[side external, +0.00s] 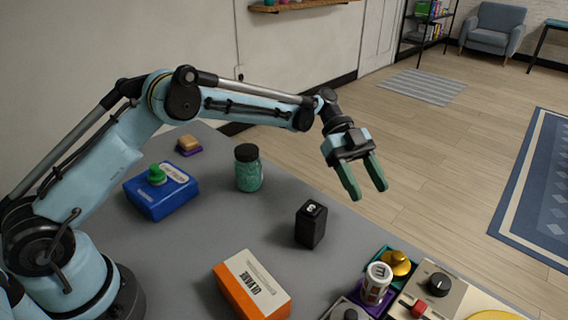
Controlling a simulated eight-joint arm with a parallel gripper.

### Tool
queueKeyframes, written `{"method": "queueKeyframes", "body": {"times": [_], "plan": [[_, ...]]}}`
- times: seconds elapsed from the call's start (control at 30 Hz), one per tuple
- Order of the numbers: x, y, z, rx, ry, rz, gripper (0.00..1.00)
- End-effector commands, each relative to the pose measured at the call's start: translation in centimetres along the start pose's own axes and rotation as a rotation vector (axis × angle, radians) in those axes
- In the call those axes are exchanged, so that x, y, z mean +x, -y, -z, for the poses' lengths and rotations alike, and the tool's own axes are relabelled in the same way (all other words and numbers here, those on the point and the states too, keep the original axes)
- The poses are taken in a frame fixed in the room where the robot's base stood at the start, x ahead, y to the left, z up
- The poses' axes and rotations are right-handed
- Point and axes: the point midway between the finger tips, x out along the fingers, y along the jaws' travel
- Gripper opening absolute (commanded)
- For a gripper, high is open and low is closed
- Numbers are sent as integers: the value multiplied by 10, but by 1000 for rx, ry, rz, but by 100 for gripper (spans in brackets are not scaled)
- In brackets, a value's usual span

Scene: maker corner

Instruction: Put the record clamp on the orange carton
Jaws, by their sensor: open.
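The orange carton (252,287) lies flat at the front of the grey table, with a white label on top. I cannot tell for sure which thing is the record clamp. A green knobbed piece with a wide base (156,176) sits on a blue box (161,194) at the left. A gold domed piece (398,263) sits on a teal tray at the lower right. My gripper (368,191) is open and empty, fingers pointing down. It is in the air, beyond the black box in the picture, and apart from all these things.
A green jar with a black lid (249,169) and a black box (311,224) stand mid-table. A tan block (189,144) lies on a purple base at the back. Grey table between is clear.

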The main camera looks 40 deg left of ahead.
Motion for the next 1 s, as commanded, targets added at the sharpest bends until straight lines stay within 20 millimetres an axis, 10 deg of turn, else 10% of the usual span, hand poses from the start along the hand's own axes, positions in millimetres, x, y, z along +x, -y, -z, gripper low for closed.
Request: {"method": "queueKeyframes", "body": {"times": [1.0], "plan": [[108, -2, -4, 41, -22, -17, 57]]}}
